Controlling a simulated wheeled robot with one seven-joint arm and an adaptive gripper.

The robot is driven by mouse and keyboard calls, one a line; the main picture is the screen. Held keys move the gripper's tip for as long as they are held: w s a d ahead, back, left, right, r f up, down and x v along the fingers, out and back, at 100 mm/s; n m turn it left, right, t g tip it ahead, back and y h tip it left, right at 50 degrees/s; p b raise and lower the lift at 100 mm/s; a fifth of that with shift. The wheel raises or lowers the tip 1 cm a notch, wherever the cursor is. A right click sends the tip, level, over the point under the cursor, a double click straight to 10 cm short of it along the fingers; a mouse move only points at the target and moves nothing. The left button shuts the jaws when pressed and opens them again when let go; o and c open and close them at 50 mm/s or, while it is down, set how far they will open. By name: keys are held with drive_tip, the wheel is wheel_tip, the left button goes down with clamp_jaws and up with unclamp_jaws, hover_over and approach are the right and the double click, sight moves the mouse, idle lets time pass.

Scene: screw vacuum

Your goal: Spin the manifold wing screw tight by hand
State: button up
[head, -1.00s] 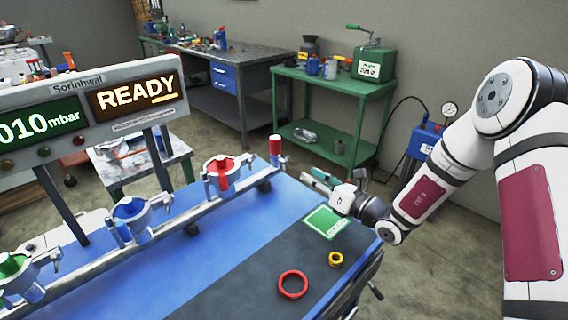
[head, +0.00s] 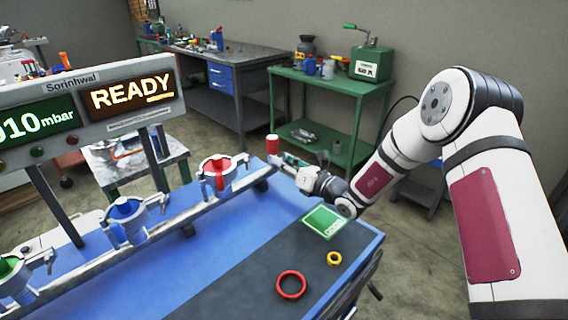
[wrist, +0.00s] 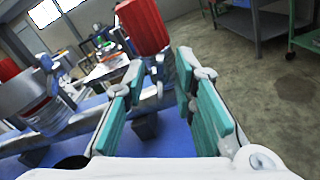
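The manifold is a grey metal pipe (head: 150,237) on the blue table. Red (head: 217,166), blue (head: 124,212) and green (head: 8,268) fittings sit along it, held in metal clamps with small side hardware. A red-topped cylinder (head: 272,146) stands at the pipe's far end; in the wrist view its red top (wrist: 146,26) is just beyond the fingers. My gripper (head: 285,160) is beside that end. Its teal-padded fingers (wrist: 162,75) are apart with nothing clearly between them. Which part is the wing screw, I cannot tell.
A red ring (head: 291,284), a yellow ring (head: 334,259) and a green card (head: 325,221) lie on the table's dark strip (head: 245,275). A display (head: 95,105) reading READY stands at the left. The green bench (head: 335,82) is behind.

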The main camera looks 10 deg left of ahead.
clamp_jaws()
drive_tip(key=shift+m, duration=0.7)
drive_tip(key=shift+o, duration=0.2)
unclamp_jaws()
drive_tip(key=shift+d, duration=0.15)
drive_tip(key=v, duration=1.2)
